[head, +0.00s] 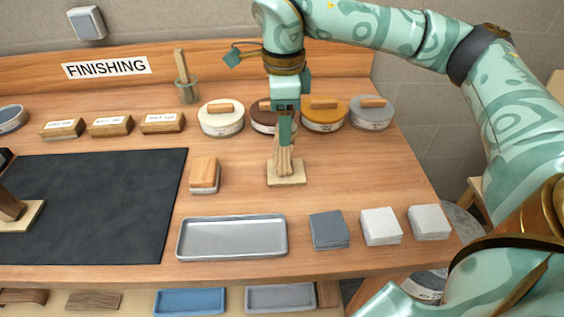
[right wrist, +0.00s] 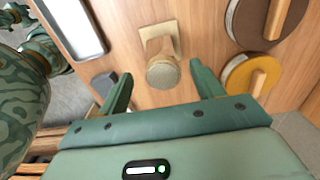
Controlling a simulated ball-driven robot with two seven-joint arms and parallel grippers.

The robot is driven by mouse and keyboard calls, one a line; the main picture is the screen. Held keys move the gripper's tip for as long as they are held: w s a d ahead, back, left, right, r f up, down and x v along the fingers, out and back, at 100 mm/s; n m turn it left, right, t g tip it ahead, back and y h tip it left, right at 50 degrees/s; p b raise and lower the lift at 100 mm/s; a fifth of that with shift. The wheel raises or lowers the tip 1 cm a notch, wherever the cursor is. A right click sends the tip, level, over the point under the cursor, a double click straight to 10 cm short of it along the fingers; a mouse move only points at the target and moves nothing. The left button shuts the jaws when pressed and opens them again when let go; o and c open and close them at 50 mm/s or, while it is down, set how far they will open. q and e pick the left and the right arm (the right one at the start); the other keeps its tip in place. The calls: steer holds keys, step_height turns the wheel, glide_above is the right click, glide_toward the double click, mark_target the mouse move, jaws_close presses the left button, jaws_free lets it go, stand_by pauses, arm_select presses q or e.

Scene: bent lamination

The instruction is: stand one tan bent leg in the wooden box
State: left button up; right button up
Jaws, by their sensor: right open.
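My right gripper (head: 285,140) is open, pointing down over a brown, strand-like upright piece (head: 284,162) on a square tan base (head: 286,180). In the right wrist view my open fingers (right wrist: 162,80) lie either side of the piece's round, speckled top (right wrist: 163,73); no contact shows. The base also shows there (right wrist: 157,35). I cannot tell whether this piece is a tan bent leg. No wooden box can be made out with certainty. At the left edge a brown block (head: 10,208) stands on a tan board (head: 22,216), cut off.
A black mat (head: 100,200) covers the left. A grey tray (head: 232,238), a sanding block (head: 204,174) and abrasive pads (head: 381,226) lie nearby. Round tins (head: 222,120) and a jar with a brush (head: 187,88) stand behind. Trays (head: 190,300) lie on a lower shelf.

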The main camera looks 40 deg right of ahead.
mark_target(286, 154)
step_height(286, 154, down, 6)
steer(key=shift+w+d+r+b, duration=0.1)
steer(key=shift+d+b, duration=0.05)
steer(key=shift+b, duration=1.1)
steer(key=shift+r, duration=0.1)
jaws_close()
